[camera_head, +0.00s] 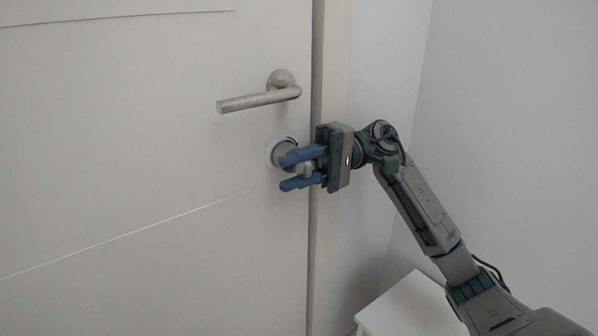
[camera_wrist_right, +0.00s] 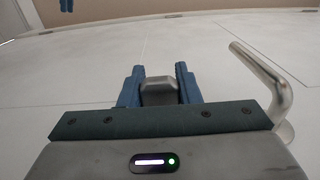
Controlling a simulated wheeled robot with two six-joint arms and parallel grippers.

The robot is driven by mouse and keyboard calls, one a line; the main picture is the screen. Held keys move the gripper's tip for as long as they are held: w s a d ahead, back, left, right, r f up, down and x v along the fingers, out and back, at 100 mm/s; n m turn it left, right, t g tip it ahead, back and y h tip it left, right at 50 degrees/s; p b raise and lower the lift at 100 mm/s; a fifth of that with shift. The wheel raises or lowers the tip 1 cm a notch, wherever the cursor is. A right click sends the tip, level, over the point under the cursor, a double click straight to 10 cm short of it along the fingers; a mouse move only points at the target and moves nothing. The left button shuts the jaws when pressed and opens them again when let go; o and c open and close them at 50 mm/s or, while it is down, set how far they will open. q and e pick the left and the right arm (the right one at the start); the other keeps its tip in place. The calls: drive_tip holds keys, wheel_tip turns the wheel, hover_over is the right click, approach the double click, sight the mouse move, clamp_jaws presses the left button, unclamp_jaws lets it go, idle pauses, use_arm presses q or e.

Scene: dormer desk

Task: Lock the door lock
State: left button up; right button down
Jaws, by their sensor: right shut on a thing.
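The door lock (camera_head: 283,150) is a round metal rosette with a thumb-turn knob, set in the white door (camera_head: 150,120) below the lever handle (camera_head: 262,98). My right gripper (camera_head: 298,169) comes from the right with its blue fingers around the knob, shut on it. In the right wrist view the grey knob (camera_wrist_right: 159,90) sits between the two blue fingers. The fingers partly hide the knob and rosette in the head view, so its exact turn angle is hard to tell.
The lever handle also shows close to the gripper body in the right wrist view (camera_wrist_right: 268,85). The door frame (camera_head: 330,60) runs vertically behind my gripper. A white stool or small table (camera_head: 410,305) stands at the lower right, below my arm.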

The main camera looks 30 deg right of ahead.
drive_tip(key=shift+w, duration=0.15)
drive_tip(key=c, duration=1)
unclamp_jaws()
drive_tip(key=shift+d, duration=0.1)
drive_tip(key=d+b, duration=0.1)
drive_tip(key=d, duration=0.9)
drive_tip(key=shift+w+d, duration=0.3)
drive_tip(key=shift+w, duration=0.15)
